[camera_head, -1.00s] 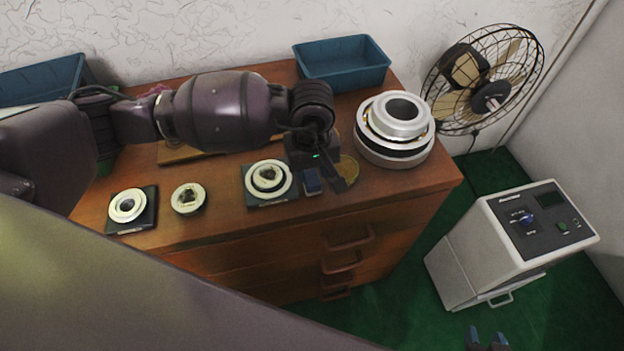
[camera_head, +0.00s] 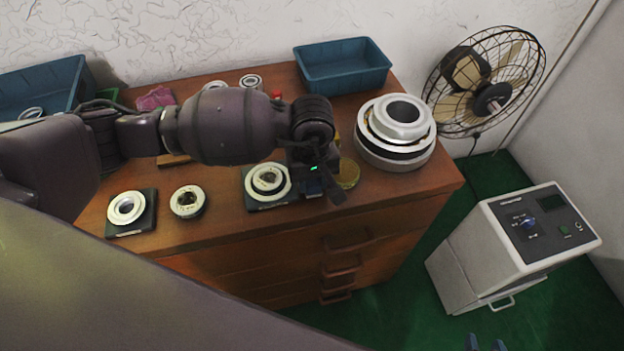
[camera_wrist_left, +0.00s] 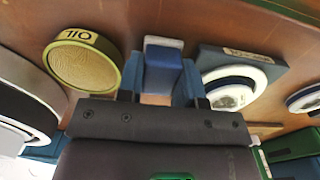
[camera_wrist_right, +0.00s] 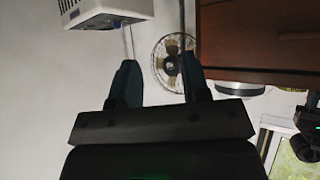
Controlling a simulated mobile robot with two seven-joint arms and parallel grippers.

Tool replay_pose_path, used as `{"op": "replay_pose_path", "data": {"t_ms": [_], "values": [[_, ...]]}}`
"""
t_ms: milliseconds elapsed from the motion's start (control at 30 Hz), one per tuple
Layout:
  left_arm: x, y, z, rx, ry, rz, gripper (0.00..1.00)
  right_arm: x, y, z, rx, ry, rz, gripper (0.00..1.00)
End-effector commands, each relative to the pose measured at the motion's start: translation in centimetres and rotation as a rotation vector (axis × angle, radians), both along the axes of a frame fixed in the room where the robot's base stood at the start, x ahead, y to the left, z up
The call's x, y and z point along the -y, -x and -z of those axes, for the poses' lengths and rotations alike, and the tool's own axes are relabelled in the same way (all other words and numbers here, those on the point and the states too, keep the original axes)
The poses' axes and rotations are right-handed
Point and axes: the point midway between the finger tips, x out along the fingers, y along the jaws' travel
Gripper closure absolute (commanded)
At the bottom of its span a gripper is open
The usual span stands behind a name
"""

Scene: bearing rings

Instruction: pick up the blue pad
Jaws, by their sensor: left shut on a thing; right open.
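The blue pad (camera_wrist_left: 163,62) is a small block seen between the fingers of my left gripper (camera_wrist_left: 160,82) in the left wrist view. The fingers are shut on it from both sides. In the head view my left gripper (camera_head: 322,192) is low over the front of the wooden cabinet, and its fingers hide most of the pad. I cannot tell whether the pad still touches the top. My right gripper (camera_wrist_right: 160,75) is open and empty in the right wrist view. Its fingertips (camera_head: 485,343) show at the head view's bottom edge, away from the cabinet.
A bearing ring on a dark plate (camera_head: 251,202) lies just left of the left gripper. A round oil tin (camera_wrist_left: 83,65) and a large stacked bearing (camera_head: 398,150) are to its right. A blue bin (camera_head: 345,80) stands behind. A grey machine (camera_head: 500,250) stands on the floor.

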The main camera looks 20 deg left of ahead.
Motion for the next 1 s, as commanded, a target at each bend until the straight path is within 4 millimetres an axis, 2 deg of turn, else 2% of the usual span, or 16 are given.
{"op": "replay_pose_path", "data": {"t_ms": [167, 267, 467, 700, 900, 1000], "values": [[0.0, -0.2, -2.2, 0.006, 0.001, 0.0, 0.9, 0.0, -0.2, -0.5, 0.009, 0.0, 0.0, 0.57], [0.0, -0.2, -4.3, 0.009, 0.0, 0.001, 0.9, 0.1, -0.3, -0.9, 0.015, 0.001, -0.002, 0.57], [0.0, -0.1, -9.5, 0.01, 0.0, 0.003, 0.9, 0.3, -0.2, -1.3, 0.018, 0.008, -0.004, 0.57], [0.0, -0.1, -15.2, 0.007, -0.001, 0.0, 0.9, 0.7, 0.7, -0.8, -0.003, 0.013, -0.002, 0.57], [0.0, -0.1, -18.3, 0.004, -0.001, 0.001, 0.9, 0.7, 0.6, -1.1, 0.001, 0.012, -0.001, 0.57], [0.0, 0.0, -19.2, 0.003, 0.001, 0.0, 0.9, 0.6, 0.5, -1.3, 0.005, 0.011, -0.001, 0.57]]}}
